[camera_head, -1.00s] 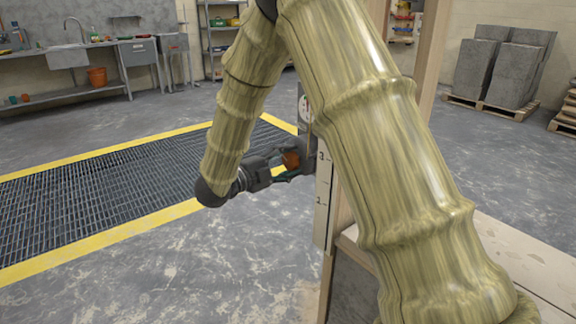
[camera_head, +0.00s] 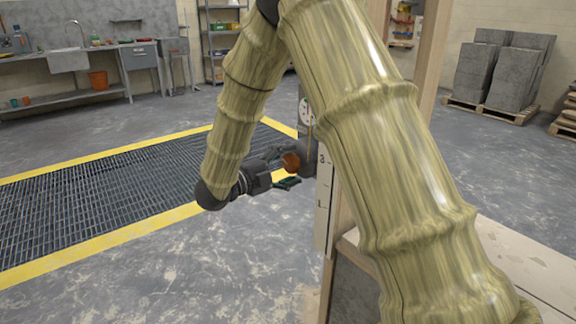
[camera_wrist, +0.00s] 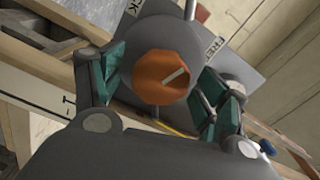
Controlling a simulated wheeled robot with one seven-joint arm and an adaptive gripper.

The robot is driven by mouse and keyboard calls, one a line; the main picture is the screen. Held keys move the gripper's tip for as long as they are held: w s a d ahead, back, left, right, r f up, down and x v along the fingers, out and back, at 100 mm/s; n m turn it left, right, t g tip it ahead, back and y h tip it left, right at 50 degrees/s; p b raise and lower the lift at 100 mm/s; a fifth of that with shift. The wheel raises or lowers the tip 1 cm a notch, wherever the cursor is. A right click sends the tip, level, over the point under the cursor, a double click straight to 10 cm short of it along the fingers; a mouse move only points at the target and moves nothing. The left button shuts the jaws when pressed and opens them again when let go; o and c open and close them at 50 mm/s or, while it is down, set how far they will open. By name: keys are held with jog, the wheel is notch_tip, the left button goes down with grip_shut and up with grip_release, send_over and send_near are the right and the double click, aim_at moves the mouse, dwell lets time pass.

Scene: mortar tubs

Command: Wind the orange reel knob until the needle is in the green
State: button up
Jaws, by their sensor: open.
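The orange reel knob (camera_wrist: 162,77) shows in the wrist view as a round face with a pale line across it, set on a grey reel. In the head view the knob (camera_head: 291,161) sits just in front of the grey reel on the post. My gripper (camera_wrist: 156,95) is open, with one green-padded finger on each side of the knob. I cannot tell whether either finger touches it. In the head view my gripper (camera_head: 283,170) is at the knob. The dial gauge (camera_head: 306,112) stands above the reel; its needle is too small to read.
A wooden post and a numbered scale board (camera_head: 324,199) stand right beside the reel. A pale bench top (camera_head: 505,255) lies to the right. A floor grate (camera_head: 95,198) with yellow edging is at left. Lettered plates show behind the knob in the wrist view.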

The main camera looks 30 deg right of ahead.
jog(key=s+a, duration=0.1)
jog(key=a, duration=1.1)
jog(key=shift+f, duration=0.1)
dwell(0.7)
jog(key=d+n+b, duration=0.4)
jog(key=b, duration=0.1)
jog(key=d+n+b, duration=0.4)
jog(key=b, duration=0.1)
jog(key=w+d+n+b, duration=0.1)
jog(key=d+n+b, duration=0.3)
jog(key=d, duration=0.1)
jog(key=shift+r+n+b, duration=0.2)
jog(key=shift+n+b, duration=0.2)
dwell(0.3)
jog(key=c, duration=1)
jog(key=shift+c, duration=0.2)
